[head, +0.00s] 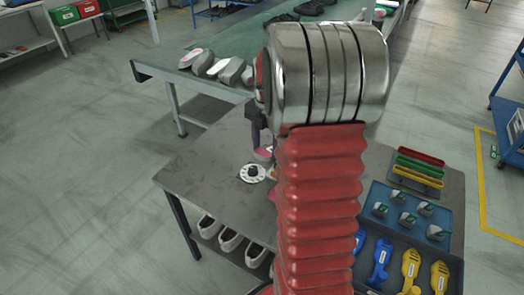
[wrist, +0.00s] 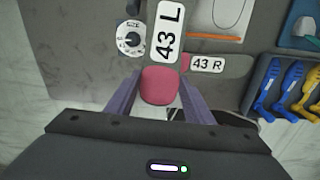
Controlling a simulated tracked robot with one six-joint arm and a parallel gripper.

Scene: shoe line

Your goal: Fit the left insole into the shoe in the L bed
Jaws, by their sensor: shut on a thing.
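My gripper (wrist: 160,90) is shut on the pink heel end of the left insole (wrist: 166,40), labelled "43 L". The insole points away from the gripper in the wrist view. In the head view only a small part of it (head: 263,153) shows below my gripper (head: 258,138), over the table. The right insole (wrist: 218,65), labelled "43 R", lies just right of the left one in the wrist view. I cannot make out the L bed or a shoe in it. My arm hides the table's middle in the head view.
A round white dial (head: 252,173) lies on the grey table (head: 195,180). Blue and yellow tools (head: 410,270) fill a dark tray at right, near a blue tray (head: 375,190) and coloured bins (head: 418,165). Shoes (head: 230,238) sit on the shelf below. A green conveyor (head: 225,45) runs behind.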

